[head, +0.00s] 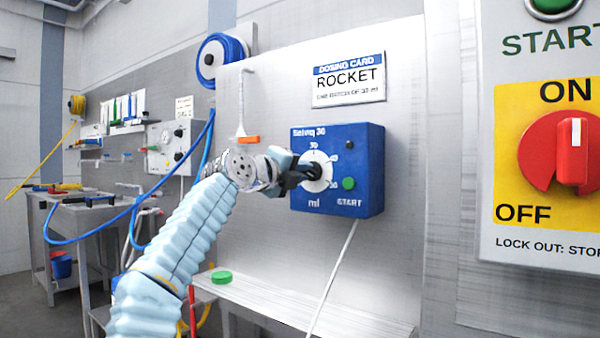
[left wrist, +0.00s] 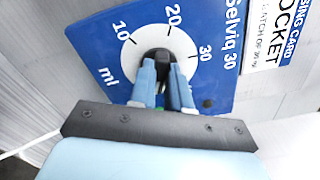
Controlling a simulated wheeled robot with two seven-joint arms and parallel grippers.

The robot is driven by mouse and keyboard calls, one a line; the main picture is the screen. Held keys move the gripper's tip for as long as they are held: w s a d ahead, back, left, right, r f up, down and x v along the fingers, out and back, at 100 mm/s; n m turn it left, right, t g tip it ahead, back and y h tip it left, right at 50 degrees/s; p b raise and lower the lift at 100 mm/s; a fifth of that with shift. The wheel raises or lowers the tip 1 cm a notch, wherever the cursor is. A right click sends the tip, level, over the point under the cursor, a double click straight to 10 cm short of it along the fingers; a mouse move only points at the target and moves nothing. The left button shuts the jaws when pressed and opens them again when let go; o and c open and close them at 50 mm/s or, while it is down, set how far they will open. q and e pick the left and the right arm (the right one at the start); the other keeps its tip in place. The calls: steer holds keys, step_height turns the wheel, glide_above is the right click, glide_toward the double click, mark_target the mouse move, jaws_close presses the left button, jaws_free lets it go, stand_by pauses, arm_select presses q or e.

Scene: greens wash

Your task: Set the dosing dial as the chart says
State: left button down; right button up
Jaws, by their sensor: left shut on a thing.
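The blue dosing box (head: 362,172) is fixed to the steel wall, marked ml and START. Its dial has a white scale disc (left wrist: 192,50) with 10, 20 and 30 readable in the left wrist view. My left gripper (head: 304,172) is shut on the black dial knob (left wrist: 158,56), with its two pale blue fingers (left wrist: 163,82) at either side of it. The knob's pointer is hidden, so its setting cannot be told. The dosing card (head: 348,80) above reads ROCKET, with a small batch line in ml too blurred to read surely. My right gripper is not in view.
A green button (head: 348,183) sits on the box, right of the dial. A large red ON/OFF switch (head: 565,150) is on a panel at the right. A steel ledge (head: 290,308) runs below, with a green cap (head: 221,277) on it. A blue hose (head: 120,222) hangs at left.

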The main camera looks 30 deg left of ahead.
arm_select(q)
steer(key=shift+f+m, duration=0.15)
steer(key=shift+m, duration=0.45)
steer(key=c, duration=1.1)
jaws_free()
steer(key=s+b, duration=0.2)
steer(key=s, duration=0.2)
steer(key=s+b, duration=0.2)
steer(key=s, duration=0.3)
steer(key=s+a+b, duration=0.1)
steer(key=s+b, duration=0.1)
steer(key=s, duration=0.2)
steer(key=shift+s, duration=0.4)
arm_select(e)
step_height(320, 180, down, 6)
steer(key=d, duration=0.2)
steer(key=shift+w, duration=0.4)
